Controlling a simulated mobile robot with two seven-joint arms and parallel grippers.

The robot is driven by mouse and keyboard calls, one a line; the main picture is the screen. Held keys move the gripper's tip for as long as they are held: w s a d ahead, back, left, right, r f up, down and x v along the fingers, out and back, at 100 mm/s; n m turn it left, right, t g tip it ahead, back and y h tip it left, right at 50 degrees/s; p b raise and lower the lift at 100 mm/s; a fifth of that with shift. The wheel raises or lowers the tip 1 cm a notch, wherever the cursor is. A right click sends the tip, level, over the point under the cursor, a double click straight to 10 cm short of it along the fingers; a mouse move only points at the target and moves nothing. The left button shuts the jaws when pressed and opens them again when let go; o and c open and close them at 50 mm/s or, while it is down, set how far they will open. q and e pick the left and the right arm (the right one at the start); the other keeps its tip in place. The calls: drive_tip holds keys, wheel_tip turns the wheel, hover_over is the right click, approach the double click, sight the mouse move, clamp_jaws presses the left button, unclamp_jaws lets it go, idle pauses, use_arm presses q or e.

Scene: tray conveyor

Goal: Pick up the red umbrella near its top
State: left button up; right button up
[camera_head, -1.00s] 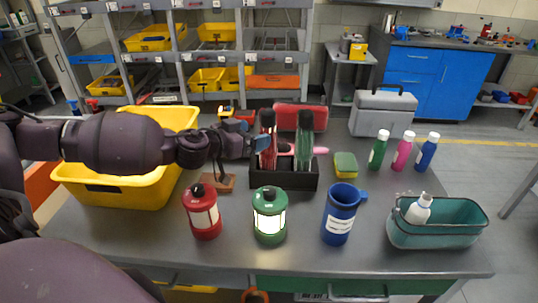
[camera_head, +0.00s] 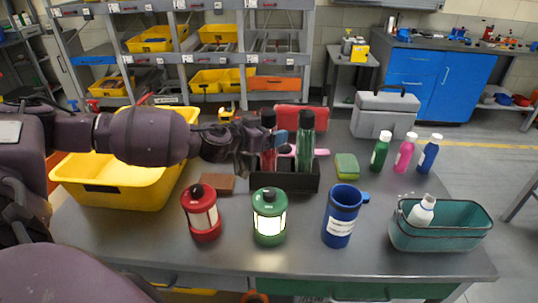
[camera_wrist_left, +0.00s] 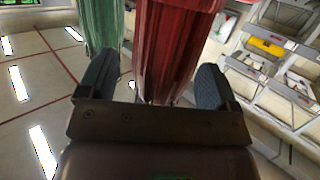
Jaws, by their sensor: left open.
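The red umbrella (camera_head: 268,123) stands upright in the black holder (camera_head: 290,183), left of the green umbrella (camera_head: 305,140). My left gripper (camera_head: 272,140) is at the upper part of the red umbrella. In the left wrist view the red umbrella (camera_wrist_left: 172,50) fills the space between the two blue-grey fingers of the gripper (camera_wrist_left: 155,85), which are open with a gap on the left side. The green umbrella (camera_wrist_left: 100,25) shows just beyond the left finger. My right gripper is not in view.
A yellow bin (camera_head: 110,190) stands at the left. A red lantern (camera_head: 202,213), green lantern (camera_head: 269,217) and blue mug (camera_head: 341,215) stand in front. Several bottles, a green sponge (camera_head: 346,166), a grey toolbox (camera_head: 386,112) and a teal basket (camera_head: 440,233) are at the right.

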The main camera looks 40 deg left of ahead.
use_arm(q)
drive_tip(key=c, duration=1.4)
drive_tip(key=shift+c, duration=0.2)
drive_tip(key=shift+r, duration=0.1)
drive_tip(key=shift+r, duration=0.25)
wheel_tip(320, 180, up, 19)
drive_tip(key=p, duration=0.3)
drive_tip(key=shift+r+p, duration=0.2)
drive_tip(key=shift+p, duration=0.15)
